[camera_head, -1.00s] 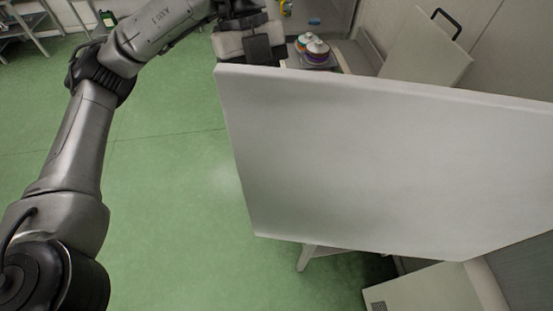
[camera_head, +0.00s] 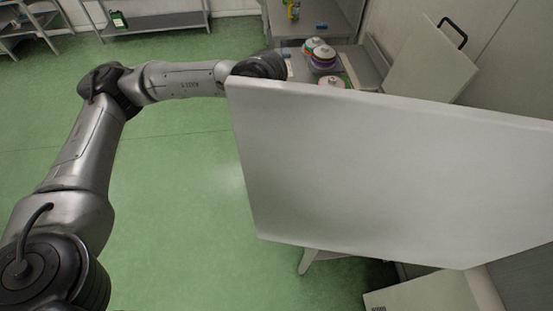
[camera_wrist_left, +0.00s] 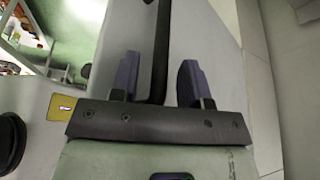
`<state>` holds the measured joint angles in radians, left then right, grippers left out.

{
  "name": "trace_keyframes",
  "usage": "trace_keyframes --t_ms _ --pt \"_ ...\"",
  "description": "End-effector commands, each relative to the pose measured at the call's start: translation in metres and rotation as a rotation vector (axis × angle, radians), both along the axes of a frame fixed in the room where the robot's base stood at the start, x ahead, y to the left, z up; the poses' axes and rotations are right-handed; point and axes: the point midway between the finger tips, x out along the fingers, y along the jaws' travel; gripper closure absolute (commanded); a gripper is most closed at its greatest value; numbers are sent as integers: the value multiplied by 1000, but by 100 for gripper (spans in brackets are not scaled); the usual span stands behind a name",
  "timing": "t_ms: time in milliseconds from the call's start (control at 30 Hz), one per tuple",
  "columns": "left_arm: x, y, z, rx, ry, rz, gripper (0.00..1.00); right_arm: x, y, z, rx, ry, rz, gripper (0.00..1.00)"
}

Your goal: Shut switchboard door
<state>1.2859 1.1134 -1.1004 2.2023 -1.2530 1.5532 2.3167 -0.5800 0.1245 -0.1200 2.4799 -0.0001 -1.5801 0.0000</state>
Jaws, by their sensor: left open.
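The switchboard door (camera_head: 370,170) is a large white panel standing open across the middle and right of the head view. My left arm reaches to its far upper-left corner, and the hand is hidden behind the door there. In the left wrist view, my left gripper (camera_wrist_left: 158,85) is open. Its two fingers stand either side of a black bar handle (camera_wrist_left: 160,45) on a white panel (camera_wrist_left: 208,40), seemingly the door's outer face. I see a gap on both sides of the bar. My right gripper is in neither view.
Behind the door, a grey bench (camera_head: 345,55) carries several stacked colourful round items (camera_head: 322,58). A pale panel with a black handle (camera_head: 425,60) leans at the upper right. A shelf (camera_head: 150,25) stands at the back. Green floor (camera_head: 170,200) left of the door is clear.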

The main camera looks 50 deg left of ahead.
Motion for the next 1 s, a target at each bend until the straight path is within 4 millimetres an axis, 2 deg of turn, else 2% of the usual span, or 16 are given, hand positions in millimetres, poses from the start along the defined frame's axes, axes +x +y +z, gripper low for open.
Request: trace_keyframes --t_ms 433,867,1000 --pt "-1 -3 -7 -1 0 0 58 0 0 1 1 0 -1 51" --pt "-1 -3 -6 -1 0 -1 98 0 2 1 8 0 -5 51" --pt "-1 -3 -6 -1 0 0 100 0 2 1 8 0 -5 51"
